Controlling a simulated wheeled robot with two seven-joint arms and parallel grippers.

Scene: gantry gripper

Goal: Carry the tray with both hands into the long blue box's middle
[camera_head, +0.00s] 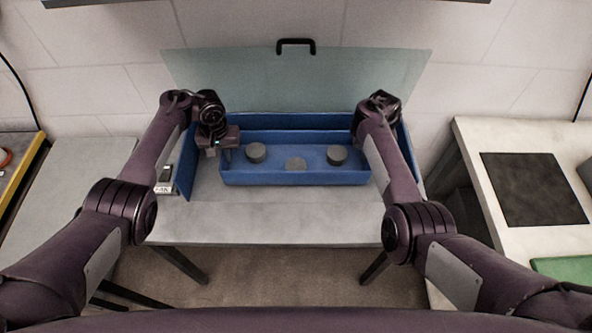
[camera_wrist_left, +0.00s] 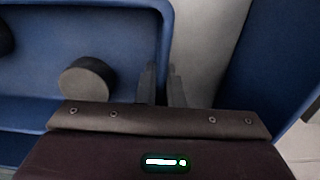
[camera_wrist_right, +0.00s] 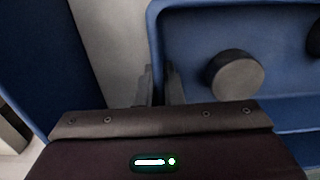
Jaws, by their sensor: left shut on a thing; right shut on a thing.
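The blue tray (camera_head: 295,179) holds three grey round pieces, one on the left (camera_head: 256,152), one at the front middle (camera_head: 296,163) and one on the right (camera_head: 337,154). My left gripper (camera_head: 226,156) is shut on the tray's left end wall; its fingers straddle the wall in the left wrist view (camera_wrist_left: 161,85). My right gripper (camera_wrist_right: 158,85) is shut on the tray's right end wall; my arm hides it in the head view. The long blue box (camera_head: 290,121) has walls behind and beside the tray. I cannot tell whether the tray touches the floor.
A clear upright panel (camera_head: 300,75) with a black handle (camera_head: 296,46) stands behind the box. The grey table (camera_head: 270,222) is bare in front. Side tables stand left and right; the right one has a black mat (camera_head: 534,189). Gaps separate the tray's ends from the box's side walls.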

